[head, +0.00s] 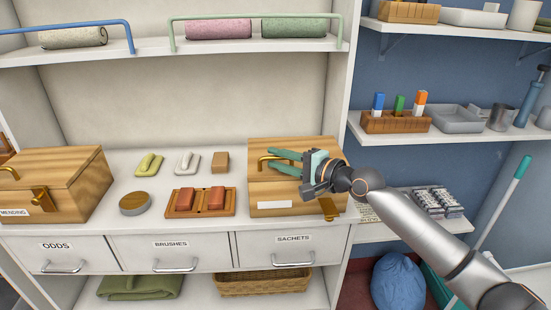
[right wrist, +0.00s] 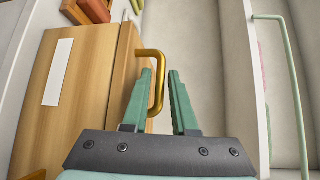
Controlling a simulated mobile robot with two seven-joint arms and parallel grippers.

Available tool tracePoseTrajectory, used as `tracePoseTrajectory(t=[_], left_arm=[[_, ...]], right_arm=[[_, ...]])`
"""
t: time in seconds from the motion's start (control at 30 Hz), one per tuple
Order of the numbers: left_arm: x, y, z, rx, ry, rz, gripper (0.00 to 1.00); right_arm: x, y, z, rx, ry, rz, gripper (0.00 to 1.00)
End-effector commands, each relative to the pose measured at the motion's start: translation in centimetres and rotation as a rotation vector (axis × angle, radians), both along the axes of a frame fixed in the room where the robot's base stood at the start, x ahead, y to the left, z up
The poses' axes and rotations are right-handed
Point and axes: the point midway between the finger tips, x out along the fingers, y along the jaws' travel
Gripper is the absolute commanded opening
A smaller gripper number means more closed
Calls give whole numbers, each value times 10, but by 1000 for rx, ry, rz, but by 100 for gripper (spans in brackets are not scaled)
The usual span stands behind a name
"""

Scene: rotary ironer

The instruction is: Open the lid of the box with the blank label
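The wooden box with the blank label (head: 259,184) stands on the white counter, its lid down. The white blank label (head: 275,204) is on its front and also shows in the right wrist view (right wrist: 58,72). A brass handle (head: 262,163) sits on the lid; in the right wrist view the brass handle (right wrist: 159,75) reaches between my fingers. My right gripper (head: 271,159) is at the handle with its green fingers apart; the right wrist view shows the gripper (right wrist: 160,72) open, with a gap beside the bar. Whether a finger touches it I cannot tell. My left gripper is out of view.
A similar box labelled MENDING (head: 70,180) stands at the left. Between the boxes lie a tray with two reddish-brown brushes (head: 201,212), a round tin (head: 135,204) and small brushes. A brass latch (head: 328,208) is on the labelled box's front. A shelf (head: 150,48) hangs above.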

Motion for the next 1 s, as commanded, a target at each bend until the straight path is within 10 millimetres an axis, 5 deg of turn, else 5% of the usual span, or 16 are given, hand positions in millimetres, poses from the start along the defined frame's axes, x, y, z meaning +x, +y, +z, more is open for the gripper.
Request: tracePoseTrajectory(t=[0.43,0.67,1.0], left_arm=[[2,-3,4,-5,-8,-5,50],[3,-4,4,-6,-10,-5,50],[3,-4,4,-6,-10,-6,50]], right_arm=[[6,6,-1,0,-1,-1,26],[6,6,-1,0,0,-1,0],[6,6,-1,0,0,-1,0]])
